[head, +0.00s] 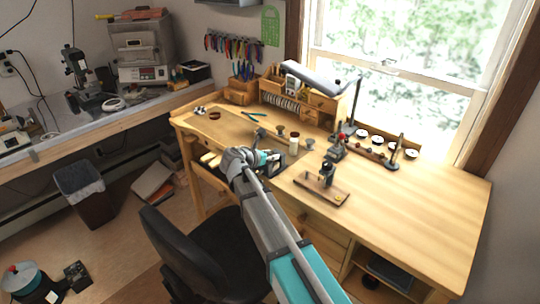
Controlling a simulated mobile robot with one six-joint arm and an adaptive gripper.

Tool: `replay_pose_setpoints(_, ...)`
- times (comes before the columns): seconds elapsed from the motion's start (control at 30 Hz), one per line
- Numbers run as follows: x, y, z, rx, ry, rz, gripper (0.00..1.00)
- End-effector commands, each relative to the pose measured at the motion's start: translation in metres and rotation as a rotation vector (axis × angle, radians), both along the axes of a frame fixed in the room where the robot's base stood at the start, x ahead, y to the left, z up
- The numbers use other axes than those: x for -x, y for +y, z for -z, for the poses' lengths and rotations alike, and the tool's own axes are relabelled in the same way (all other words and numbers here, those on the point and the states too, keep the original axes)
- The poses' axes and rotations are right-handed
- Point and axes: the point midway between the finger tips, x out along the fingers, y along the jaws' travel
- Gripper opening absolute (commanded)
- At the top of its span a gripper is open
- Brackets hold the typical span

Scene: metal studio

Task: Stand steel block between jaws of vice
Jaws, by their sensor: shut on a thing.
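My arm reaches up from the bottom of the head view to the wooden workbench (420,205). My gripper (273,163) is over the bench's front edge, left of centre. It is shut on a small dark grey thing, which I take for the steel block; the fingers and arm hide most of it. I cannot clearly pick out the vice and its jaws at this size. A small dark metal device (327,171) stands on a wooden tray to the right of my gripper. The gripper is apart from it.
A red-topped device (340,139) stands behind the tray. Small jars (294,143), a desk lamp (318,80) and a row of round dishes (377,139) are farther back. The bench's right part is clear. A black chair (185,250) stands in front.

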Motion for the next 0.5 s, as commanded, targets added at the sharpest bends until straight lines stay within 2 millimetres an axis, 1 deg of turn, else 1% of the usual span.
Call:
replay_pose_setpoints(0.03,0.0,0.0,-0.0003,0.0,0.0,0.0,0.48)
replay_pose_setpoints(0.1,0.0,0.0,-0.0003,0.0,0.0,0.0,0.61)
replay_pose_setpoints(0.2,0.0,-0.0001,-0.0003,0.0,0.0,0.0,0.77)
replay_pose_setpoints(0.5,-0.0001,-0.0002,-0.0004,0.0,0.0,0.0,0.77)
